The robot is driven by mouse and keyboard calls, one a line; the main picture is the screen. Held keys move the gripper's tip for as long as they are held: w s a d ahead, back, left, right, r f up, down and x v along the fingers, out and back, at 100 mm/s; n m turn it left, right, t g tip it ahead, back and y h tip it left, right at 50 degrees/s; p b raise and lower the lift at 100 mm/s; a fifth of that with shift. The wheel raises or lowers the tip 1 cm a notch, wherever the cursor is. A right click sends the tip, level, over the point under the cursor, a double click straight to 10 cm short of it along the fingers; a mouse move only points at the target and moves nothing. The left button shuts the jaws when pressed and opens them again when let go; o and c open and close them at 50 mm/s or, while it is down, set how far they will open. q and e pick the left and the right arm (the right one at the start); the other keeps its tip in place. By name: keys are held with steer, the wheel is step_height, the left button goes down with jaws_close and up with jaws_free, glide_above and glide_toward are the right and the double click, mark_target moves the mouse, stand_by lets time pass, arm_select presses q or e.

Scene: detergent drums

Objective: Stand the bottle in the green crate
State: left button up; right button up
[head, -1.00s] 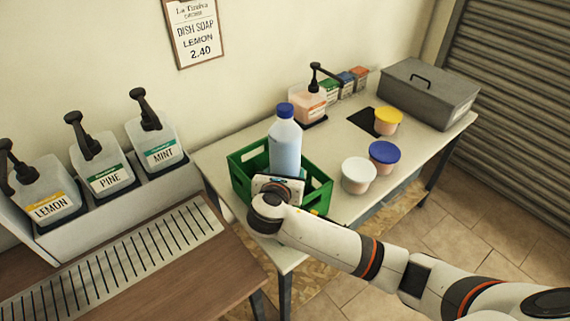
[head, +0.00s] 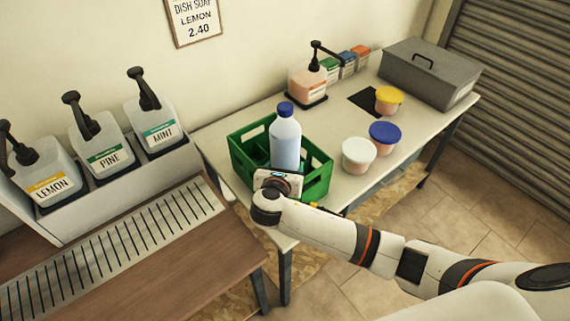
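The bottle (head: 285,143), clear with pale blue liquid and a blue cap, is upright over the green crate (head: 318,180). Its lower part is within the crate's outline. Its base is hidden behind my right gripper and the crate, so I cannot tell if it touches the crate floor. My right gripper (head: 279,180) reaches in from the right, low at the near side of the bottle. Its fingers are hidden, but the bottle moves with it, so it is shut on the bottle. The crate stands on the pale table's near left end. My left gripper is not in view.
White (head: 358,155), blue-lidded (head: 384,137) and yellow-lidded (head: 388,100) tubs stand right of the crate. A pump dispenser (head: 308,85) and a grey box (head: 428,75) are farther back. Several pump drums (head: 103,145) stand left, behind a slatted drain (head: 120,250).

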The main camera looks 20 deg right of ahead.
steer(key=o, duration=1.8)
steer(key=shift+f, duration=0.15)
steer(key=shift+r, duration=0.2)
steer(key=v, duration=1.2)
steer(key=shift+r, duration=0.35)
